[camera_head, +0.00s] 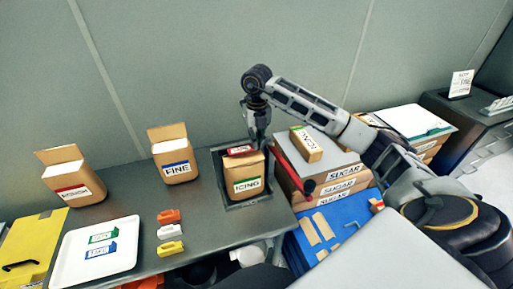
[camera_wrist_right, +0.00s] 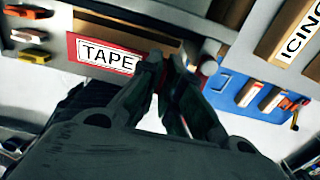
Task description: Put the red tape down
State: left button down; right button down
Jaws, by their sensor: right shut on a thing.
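The red tape (camera_head: 240,150), a red-bordered card, is at the top of the brown ICING box (camera_head: 247,185), which has a green label and stands in a dark square tray (camera_head: 238,204). I cannot tell whether the tape touches the box. My right gripper (camera_head: 259,142) reaches down from above and is shut on the red tape. In the right wrist view, the red tape (camera_wrist_right: 92,54) shows its word TAPE beside the closed fingertips (camera_wrist_right: 172,62). My left gripper is not in view.
A white tray (camera_head: 70,262) holds green and blue TAPE cards. Orange, white and yellow clips (camera_head: 169,232) lie beside it. The FINE box (camera_head: 174,158) and a red-labelled box (camera_head: 74,180) stand behind. SUGAR boxes (camera_head: 330,186) are on the right, under my arm.

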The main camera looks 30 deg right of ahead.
jog(key=shift+f, duration=0.1)
jog(key=shift+f+p, duration=0.3)
jog(key=shift+f, duration=1.5)
jog(key=c, duration=1.6)
grip_release()
jog(key=shift+f, duration=0.1)
jog(key=shift+r, duration=0.2)
notch_tip(320, 180, up, 9)
jog(key=shift+r+b, duration=0.2)
jog(key=shift+b, duration=0.6)
jog(key=shift+r, duration=1.25)
